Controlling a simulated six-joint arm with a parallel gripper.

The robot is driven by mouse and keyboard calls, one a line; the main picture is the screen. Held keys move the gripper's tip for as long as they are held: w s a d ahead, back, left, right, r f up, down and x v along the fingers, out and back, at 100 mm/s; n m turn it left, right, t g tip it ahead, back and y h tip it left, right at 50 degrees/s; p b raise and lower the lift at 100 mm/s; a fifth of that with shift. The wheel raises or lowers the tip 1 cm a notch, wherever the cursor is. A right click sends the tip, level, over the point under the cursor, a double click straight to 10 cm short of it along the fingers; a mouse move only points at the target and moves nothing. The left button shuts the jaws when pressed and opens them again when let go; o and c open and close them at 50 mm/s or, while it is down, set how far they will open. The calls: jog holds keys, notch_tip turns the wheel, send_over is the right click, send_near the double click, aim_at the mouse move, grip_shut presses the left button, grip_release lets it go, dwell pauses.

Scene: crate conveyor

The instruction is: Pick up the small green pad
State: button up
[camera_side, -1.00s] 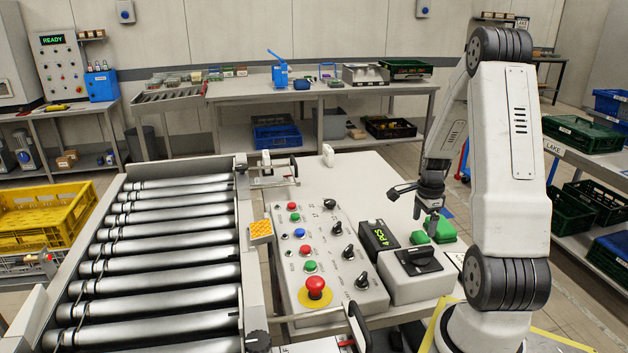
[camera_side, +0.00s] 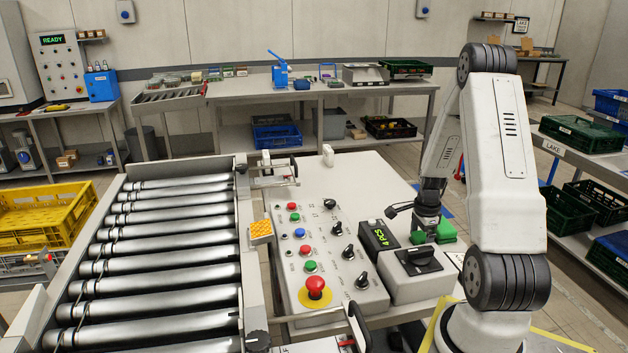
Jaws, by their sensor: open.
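A control panel (camera_side: 326,262) with buttons and knobs stands left of the green pieces. A roller conveyor (camera_side: 160,265) runs at the left.

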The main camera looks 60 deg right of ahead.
aim_at(421, 235)
jog(key=shift+c, duration=0.2)
jog(key=c, duration=1.1)
jog(key=shift+r, duration=0.15)
jog(key=shift+r, duration=4.9)
